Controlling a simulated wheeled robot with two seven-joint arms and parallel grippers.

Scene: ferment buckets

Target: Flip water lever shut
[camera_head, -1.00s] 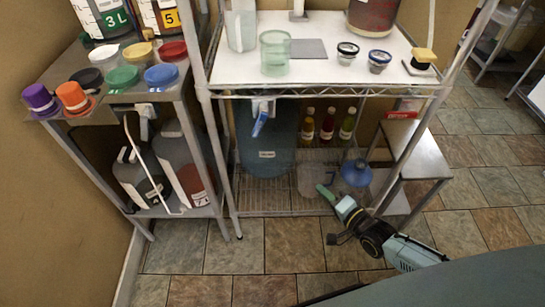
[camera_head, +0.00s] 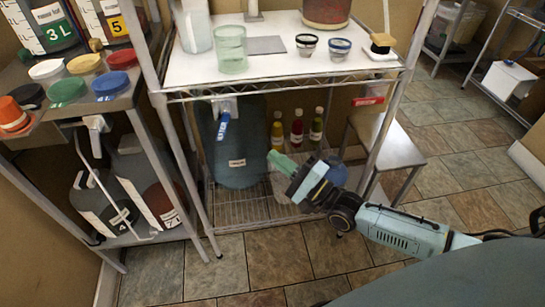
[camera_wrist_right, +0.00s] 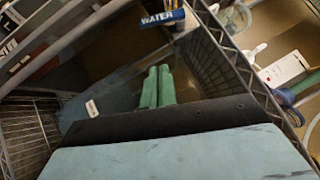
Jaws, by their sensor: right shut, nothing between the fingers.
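The blue water lever (camera_head: 223,126) hangs down from a white valve fitting (camera_head: 224,106) under the front of the white-topped rack. In the right wrist view the lever (camera_wrist_right: 162,18) shows its WATER lettering near the top edge. My right gripper (camera_head: 273,158) reaches in from the right, lower than the lever and to its right. Its green fingers (camera_wrist_right: 158,72) are closed together and empty, with a visible gap between them and the lever. My left gripper is not in view.
A big blue water container (camera_head: 235,165) stands on the lower shelf behind the lever. Several bottles (camera_head: 297,128) stand right of it. The wire shelf edge (camera_head: 285,84) runs just above. A left rack holds jugs (camera_head: 150,180) and a white bent handle (camera_head: 97,170).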

